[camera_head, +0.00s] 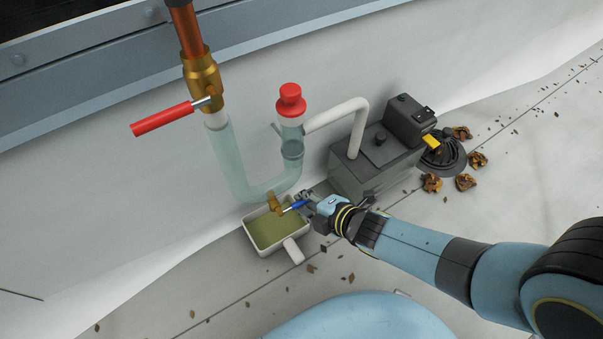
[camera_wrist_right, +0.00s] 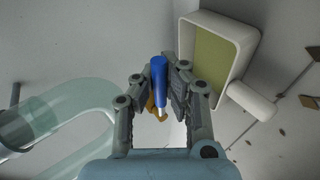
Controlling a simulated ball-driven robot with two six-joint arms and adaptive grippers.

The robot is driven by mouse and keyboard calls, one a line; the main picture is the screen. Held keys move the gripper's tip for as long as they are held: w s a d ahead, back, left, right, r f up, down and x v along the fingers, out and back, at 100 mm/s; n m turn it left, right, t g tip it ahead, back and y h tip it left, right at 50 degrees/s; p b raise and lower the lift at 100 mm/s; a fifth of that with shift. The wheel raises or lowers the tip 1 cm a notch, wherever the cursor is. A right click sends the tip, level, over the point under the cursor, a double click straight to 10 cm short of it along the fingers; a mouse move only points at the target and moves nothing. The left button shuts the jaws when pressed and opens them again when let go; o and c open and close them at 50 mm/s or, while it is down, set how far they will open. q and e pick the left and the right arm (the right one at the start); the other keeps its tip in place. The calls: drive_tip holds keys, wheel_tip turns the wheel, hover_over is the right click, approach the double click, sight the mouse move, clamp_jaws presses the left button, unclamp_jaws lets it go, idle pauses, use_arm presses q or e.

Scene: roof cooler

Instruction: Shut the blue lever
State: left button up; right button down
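The blue lever (camera_head: 297,204) sits on a small brass valve (camera_head: 275,203) at the low bend of the clear pipe (camera_head: 240,175). My right gripper (camera_head: 308,203) is at the lever's free end. In the right wrist view, the blue lever (camera_wrist_right: 158,72) lies between the two fingers of my right gripper (camera_wrist_right: 159,82). The fingers look apart, with the lever nearer the right finger; contact is not clear. The brass valve (camera_wrist_right: 151,104) shows partly behind the lever. My left gripper is not in view.
A white-rimmed tray (camera_head: 262,251) with greenish contents stands below the valve. A grey pump box (camera_head: 370,165) stands behind my right arm. A red lever (camera_head: 162,118) is on the copper pipe (camera_head: 188,28). A red cap (camera_head: 290,99) tops the clear pipe. Dry leaves (camera_head: 466,182) lie at right.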

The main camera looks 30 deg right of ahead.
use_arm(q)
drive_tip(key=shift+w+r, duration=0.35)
use_arm(e)
drive_tip(key=shift+s+r+n+h, duration=0.15)
drive_tip(key=shift+r+n+h, duration=0.15)
drive_tip(key=shift+h, duration=0.1)
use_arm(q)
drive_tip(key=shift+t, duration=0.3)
use_arm(e)
drive_tip(key=c, duration=1.3)
unclamp_jaws()
drive_tip(key=shift+c, duration=0.2)
drive_tip(key=v, duration=1.2)
